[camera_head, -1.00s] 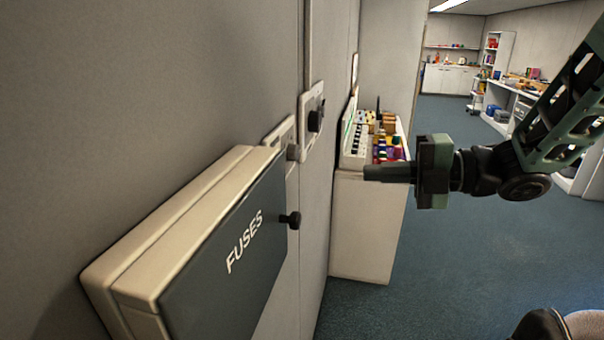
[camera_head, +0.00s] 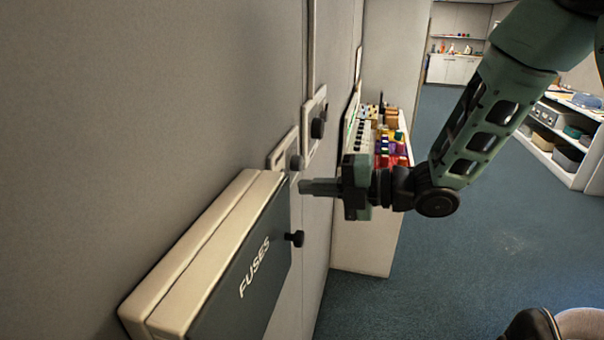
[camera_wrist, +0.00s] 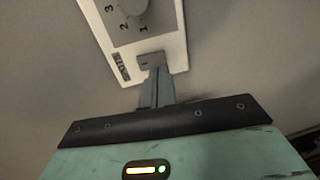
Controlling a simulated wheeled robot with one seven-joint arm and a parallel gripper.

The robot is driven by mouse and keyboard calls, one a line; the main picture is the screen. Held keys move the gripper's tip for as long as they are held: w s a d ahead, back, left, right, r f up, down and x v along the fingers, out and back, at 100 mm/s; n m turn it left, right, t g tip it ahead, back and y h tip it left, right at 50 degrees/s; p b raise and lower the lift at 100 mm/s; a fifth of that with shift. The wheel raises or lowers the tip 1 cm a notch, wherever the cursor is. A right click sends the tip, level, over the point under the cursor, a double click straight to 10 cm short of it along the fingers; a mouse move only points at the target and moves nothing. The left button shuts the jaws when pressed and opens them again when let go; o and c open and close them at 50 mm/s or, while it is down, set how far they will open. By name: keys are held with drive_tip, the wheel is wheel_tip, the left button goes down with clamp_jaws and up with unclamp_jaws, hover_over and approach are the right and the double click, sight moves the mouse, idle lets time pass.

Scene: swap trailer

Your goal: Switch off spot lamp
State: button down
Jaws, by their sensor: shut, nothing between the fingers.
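No spot lamp shows, and no switch can be read as its own. My gripper (camera_head: 305,187) is shut and empty, its fingers pointing left at the wall. In the wrist view the shut fingers (camera_wrist: 154,72) reach the lower edge of a pale wall plate (camera_wrist: 174,60). They overlap a small grey part there, and contact cannot be told. This plate has a round dial (camera_wrist: 131,6) with numbers 1, 2 and 3 and a small dark label (camera_wrist: 121,67), too blurred to read. In the head view a plate with a dark knob (camera_head: 297,162) is just above the fingertips.
A second wall plate with a knob (camera_head: 318,128) is farther along. A cabinet (camera_head: 365,245) with colourful items stands behind my gripper.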

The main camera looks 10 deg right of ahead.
drive_tip(key=shift+p+x, duration=0.45)
drive_tip(key=shift+x, duration=0.75)
drive_tip(key=shift+f, duration=0.1)
drive_tip(key=y+b, duration=0.1)
drive_tip(key=b, duration=0.4)
drive_tip(key=shift+a+b, duration=0.25)
drive_tip(key=shift+b, duration=0.05)
drive_tip(key=shift+w+f, duration=0.1)
drive_tip(key=shift+f, duration=0.05)
